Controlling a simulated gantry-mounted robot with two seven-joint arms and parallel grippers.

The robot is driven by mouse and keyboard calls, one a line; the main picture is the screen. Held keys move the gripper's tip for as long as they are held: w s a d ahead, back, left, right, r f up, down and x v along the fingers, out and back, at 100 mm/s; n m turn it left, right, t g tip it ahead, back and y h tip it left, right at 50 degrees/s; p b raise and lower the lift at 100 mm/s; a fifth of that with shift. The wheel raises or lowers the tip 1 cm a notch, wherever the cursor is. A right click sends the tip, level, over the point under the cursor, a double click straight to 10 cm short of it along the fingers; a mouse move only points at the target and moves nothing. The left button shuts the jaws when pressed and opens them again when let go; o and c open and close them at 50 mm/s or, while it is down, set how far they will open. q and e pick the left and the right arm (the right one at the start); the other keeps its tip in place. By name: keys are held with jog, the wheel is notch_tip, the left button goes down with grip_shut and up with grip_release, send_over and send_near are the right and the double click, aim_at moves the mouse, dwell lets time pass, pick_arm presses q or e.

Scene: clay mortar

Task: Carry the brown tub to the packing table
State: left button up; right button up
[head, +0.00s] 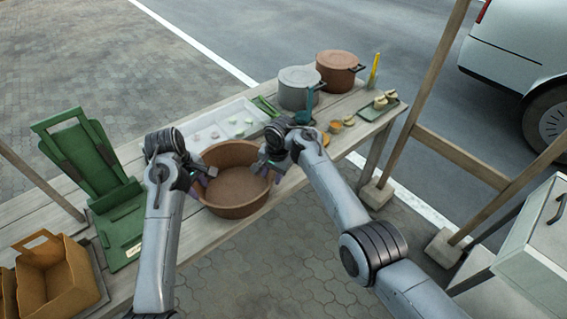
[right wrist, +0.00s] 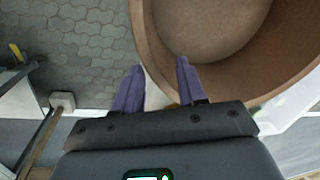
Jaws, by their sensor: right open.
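The brown tub (head: 236,187) is a wide, round, open bowl standing upright on the wooden table, near its front edge. It looks empty. My left gripper (head: 203,181) is at the tub's left rim; its small fingers do not show clearly whether they are open or shut. My right gripper (head: 270,173) is at the right rim. In the right wrist view, the right gripper's purple fingers (right wrist: 157,85) are apart, one outside the tub (right wrist: 205,30) and one over its inside, with the rim between them. I cannot tell which surface is the packing table.
A white tray (head: 181,132) with small pieces lies behind the tub. A green stand (head: 88,165) and tan box (head: 52,272) are left. Grey (head: 297,88) and brown lidded pots (head: 339,70) stand at the back right. Wooden posts and a grey cabinet (head: 540,235) are right.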

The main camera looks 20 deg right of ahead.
notch_tip(320, 180, up, 10)
jog(key=s+d, duration=0.1)
jog(key=shift+f, duration=0.25)
dwell(0.4)
